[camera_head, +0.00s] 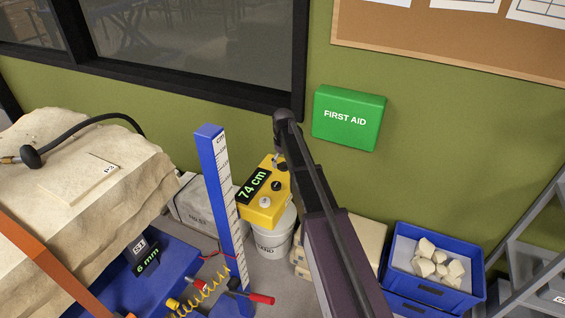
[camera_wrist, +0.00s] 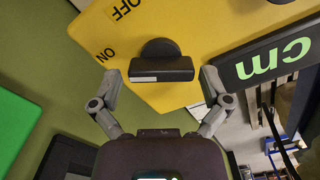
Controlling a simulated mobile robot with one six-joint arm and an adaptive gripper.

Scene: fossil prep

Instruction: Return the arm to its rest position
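My arm (camera_head: 330,230) rises from the bottom of the head view and bends over at its top, near the yellow control box. My gripper (camera_wrist: 160,75) is open in the wrist view, with one finger on each side of a black switch handle (camera_wrist: 161,76). A small gap shows between each finger and the handle, so it holds nothing. In the head view the yellow box (camera_head: 256,214) has a display reading 74 cm; my gripper is small and partly hidden there.
A blue measuring post (camera_head: 217,185) stands left of the box, beside a large rock block (camera_head: 90,160). A green first aid box (camera_head: 348,118) hangs on the wall to the right. A blue crate (camera_head: 458,297) of pale stones stands lower right. A white bucket (camera_head: 272,245) is below.

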